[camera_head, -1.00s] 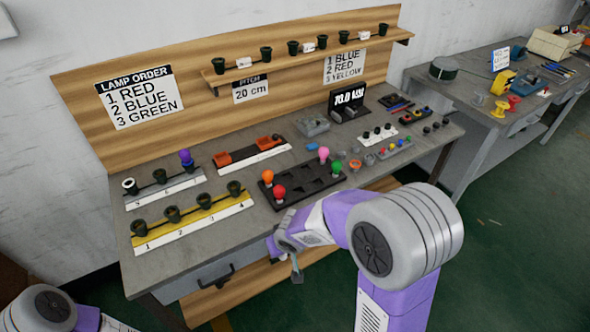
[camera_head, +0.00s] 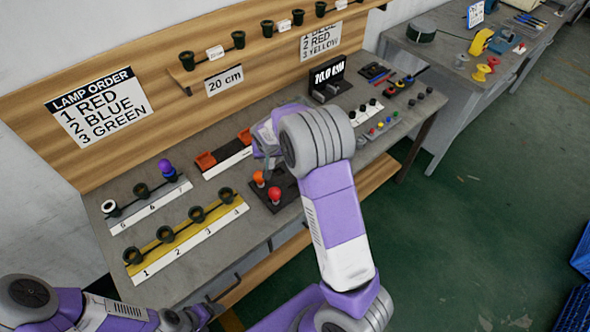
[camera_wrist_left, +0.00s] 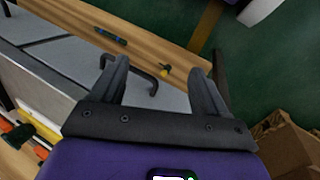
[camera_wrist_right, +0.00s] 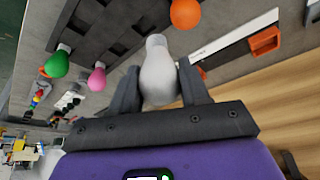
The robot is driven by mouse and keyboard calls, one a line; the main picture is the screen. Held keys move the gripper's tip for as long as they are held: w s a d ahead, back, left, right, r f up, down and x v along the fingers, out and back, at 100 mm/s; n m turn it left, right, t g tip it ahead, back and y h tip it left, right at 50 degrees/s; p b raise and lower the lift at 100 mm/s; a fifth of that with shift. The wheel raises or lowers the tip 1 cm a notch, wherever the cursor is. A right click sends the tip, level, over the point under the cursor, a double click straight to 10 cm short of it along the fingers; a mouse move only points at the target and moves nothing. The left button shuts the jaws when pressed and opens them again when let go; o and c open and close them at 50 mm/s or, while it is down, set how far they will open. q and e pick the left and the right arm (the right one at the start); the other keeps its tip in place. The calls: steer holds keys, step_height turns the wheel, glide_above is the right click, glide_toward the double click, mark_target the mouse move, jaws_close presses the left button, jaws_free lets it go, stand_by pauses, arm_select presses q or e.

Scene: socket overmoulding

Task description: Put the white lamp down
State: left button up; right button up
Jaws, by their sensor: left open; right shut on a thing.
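The white lamp (camera_wrist_right: 158,78) is between the fingers of my right gripper (camera_wrist_right: 160,82), which is shut on it. Its narrow collar points toward the dark lamp tray (camera_wrist_right: 112,28), and a gap to the tray cannot be judged. In the head view my right arm hides the white lamp and part of the tray (camera_head: 262,203). Orange (camera_head: 258,178) and red (camera_head: 274,194) lamps stand in the tray; pink (camera_wrist_right: 97,78) and green (camera_wrist_right: 57,64) ones show in the right wrist view. My left gripper (camera_wrist_left: 157,75) is open and empty, by the drawer handle (camera_wrist_left: 135,75) below the tabletop.
A yellow rack (camera_head: 190,232) with several dark sockets and a grey rack (camera_head: 147,203) with a purple lamp (camera_head: 166,168) stand on the left. Orange bins (camera_head: 206,160) lie behind the tray.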

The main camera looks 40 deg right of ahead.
steer(key=w+d+m+p, duration=0.1)
steer(key=w+d+m, duration=0.1)
steer(key=w+d, duration=0.15)
steer(key=shift+s+d+f, duration=0.1)
steer(key=shift+d+f, duration=0.1)
steer(key=shift+f, duration=1.6)
steer(key=shift+s+d+f, duration=0.1)
steer(key=shift+d+f, duration=0.1)
steer(key=shift+f, duration=1.65)
steer(key=shift+d+f, duration=0.2)
steer(key=shift+f, duration=1.6)
arm_select(q)
steer(key=shift+r, duration=0.65)
arm_select(e)
steer(key=shift+b, duration=0.35)
steer(key=o, duration=0.6)
steer(key=shift+f, duration=0.15)
steer(key=o, duration=0.4)
arm_select(q)
steer(key=shift+f, duration=0.15)
arm_select(e)
steer(key=shift+o, duration=0.2)
